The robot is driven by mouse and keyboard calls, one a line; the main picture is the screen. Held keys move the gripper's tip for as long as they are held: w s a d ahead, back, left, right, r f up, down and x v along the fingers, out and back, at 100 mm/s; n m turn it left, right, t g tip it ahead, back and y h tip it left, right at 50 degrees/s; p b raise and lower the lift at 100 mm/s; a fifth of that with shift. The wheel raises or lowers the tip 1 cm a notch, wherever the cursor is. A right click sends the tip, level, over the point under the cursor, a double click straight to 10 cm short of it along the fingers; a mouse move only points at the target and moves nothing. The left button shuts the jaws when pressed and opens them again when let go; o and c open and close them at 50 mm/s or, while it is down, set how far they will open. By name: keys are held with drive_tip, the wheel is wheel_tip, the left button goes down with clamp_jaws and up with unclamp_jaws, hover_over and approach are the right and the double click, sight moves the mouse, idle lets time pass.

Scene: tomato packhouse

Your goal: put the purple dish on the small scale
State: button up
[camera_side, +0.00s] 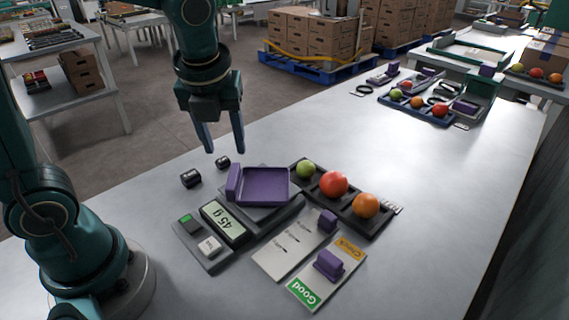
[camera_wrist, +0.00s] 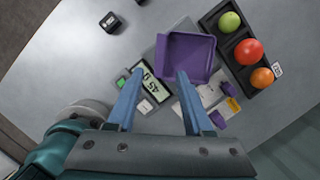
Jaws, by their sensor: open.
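The purple dish (camera_side: 262,186) is a shallow square tray with a raised grip block on its left side. It sits on the plate of the small scale (camera_side: 240,232), roughly level. The scale is dark grey, and its display reads 45 g. My gripper (camera_side: 223,152) is open and empty, above and behind the dish, with its fingers pointing down and apart from it. In the wrist view the dish (camera_wrist: 186,56) lies beyond my open fingertips (camera_wrist: 156,78), and the display shows between the fingers. The scale's plate is mostly hidden under the dish.
A dark tray (camera_side: 379,222) holds green, red and orange tomatoes right of the scale. Cards with purple blocks (camera_side: 329,264) lie in front. Two small black weights (camera_side: 191,178) stand left of the dish.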

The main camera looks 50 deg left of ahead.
drive_tip(key=s+d+n+t+h, duration=0.1)
drive_tip(key=s+n, duration=0.3)
drive_tip(key=n, duration=0.9)
drive_tip(key=s+d+r+n+t+h, duration=0.1)
drive_tip(key=s+n, duration=0.4)
drive_tip(key=n, duration=0.9)
drive_tip(key=shift+d+r+t, duration=0.15)
drive_tip(key=shift+d+t, duration=0.55)
drive_tip(key=shift+d, duration=0.15)
